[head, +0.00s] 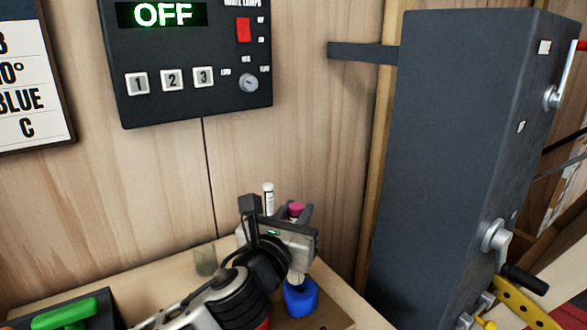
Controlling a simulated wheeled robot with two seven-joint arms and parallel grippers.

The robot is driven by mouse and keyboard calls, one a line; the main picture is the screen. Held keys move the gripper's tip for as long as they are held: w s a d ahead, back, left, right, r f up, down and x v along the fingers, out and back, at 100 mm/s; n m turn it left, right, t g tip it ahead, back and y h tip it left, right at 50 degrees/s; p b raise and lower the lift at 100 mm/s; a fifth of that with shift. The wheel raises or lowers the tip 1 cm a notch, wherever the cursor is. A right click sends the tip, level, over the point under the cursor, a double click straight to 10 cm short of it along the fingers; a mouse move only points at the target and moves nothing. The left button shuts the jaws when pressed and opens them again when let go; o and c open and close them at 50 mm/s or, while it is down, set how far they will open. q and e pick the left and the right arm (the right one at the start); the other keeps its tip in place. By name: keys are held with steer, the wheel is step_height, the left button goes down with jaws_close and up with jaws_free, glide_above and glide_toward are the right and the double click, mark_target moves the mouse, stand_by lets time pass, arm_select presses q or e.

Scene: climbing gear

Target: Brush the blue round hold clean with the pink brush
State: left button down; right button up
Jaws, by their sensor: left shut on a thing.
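My left gripper (295,216) reaches in from the bottom, over the bench, and is shut on the pink brush (295,208). Only the brush's pink end shows above the gripper; most of its handle is hidden. A pale part, seemingly the bristles, shows below the gripper at the top of the blue round hold (301,299). I cannot tell whether it touches the hold. The hold sits on the bench near its right side, partly covered by my gripper. My right gripper is not in view.
A white capped tube (268,196) and a small greenish glass (205,261) stand behind my arm. A green-handled item (66,315) lies at lower left. A control box (190,60) reading OFF hangs above. A tall dark grey cabinet (455,150) with cranks stands at right.

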arm_select(q)
steer(key=r+p, duration=0.1)
steer(key=r, duration=0.2)
steer(key=shift+s+p, duration=0.35)
steer(key=shift+p, duration=0.05)
steer(key=shift+w+r+p, duration=0.1)
steer(key=shift+r+p, duration=0.2)
steer(key=shift+p, duration=0.15)
steer(key=shift+r, duration=2.15)
